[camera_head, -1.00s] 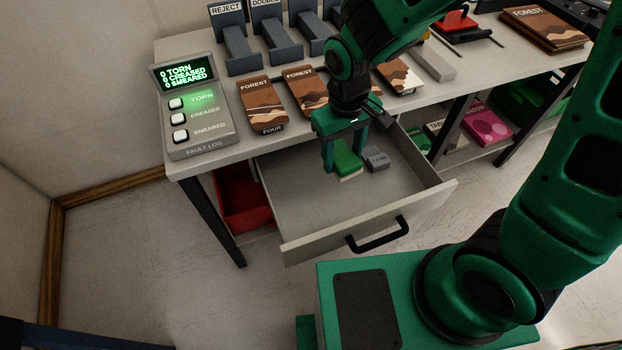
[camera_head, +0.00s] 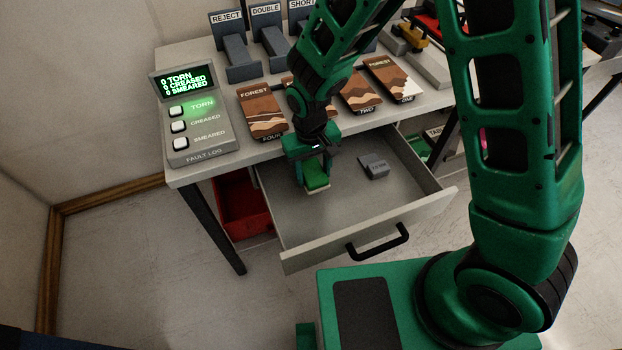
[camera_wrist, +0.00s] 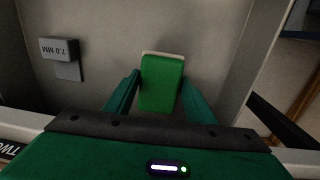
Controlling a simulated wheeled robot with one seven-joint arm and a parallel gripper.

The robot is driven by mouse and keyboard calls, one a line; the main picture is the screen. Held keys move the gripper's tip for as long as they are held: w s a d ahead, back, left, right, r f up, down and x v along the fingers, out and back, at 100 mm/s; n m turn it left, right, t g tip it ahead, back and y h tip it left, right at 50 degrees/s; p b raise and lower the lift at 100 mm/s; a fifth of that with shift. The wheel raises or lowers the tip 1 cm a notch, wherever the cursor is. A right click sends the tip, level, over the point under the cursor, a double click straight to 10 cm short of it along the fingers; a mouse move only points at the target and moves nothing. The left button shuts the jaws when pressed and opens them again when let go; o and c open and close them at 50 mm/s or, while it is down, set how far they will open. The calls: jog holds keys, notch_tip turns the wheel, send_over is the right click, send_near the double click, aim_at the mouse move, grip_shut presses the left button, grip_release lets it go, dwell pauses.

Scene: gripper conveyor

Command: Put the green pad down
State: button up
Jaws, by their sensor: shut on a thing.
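The green pad (camera_head: 316,178) is a small block with a green top and a pale underside. My gripper (camera_head: 313,180) is shut on it, over the left part of the open drawer (camera_head: 325,222). In the wrist view the pad (camera_wrist: 162,80) sits between the two green fingers (camera_wrist: 160,95), sticking out past their tips. I cannot tell whether its underside touches the drawer floor.
A grey block (camera_head: 374,166) lies in the drawer to the right; its label reads 7.0 MM in the wrist view (camera_wrist: 60,50). The drawer floor between is bare. The fault log box (camera_head: 195,125) and several FOREST packs (camera_head: 262,112) stand on the table above.

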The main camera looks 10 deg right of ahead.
aim_at(312, 180)
jog(key=shift+w+a+f, duration=0.2)
jog(key=shift+w+f, duration=0.05)
jog(key=shift+f, duration=1.9)
jog(key=o, duration=1.2)
jog(key=r, duration=1.2)
jog(key=shift+a, duration=0.25)
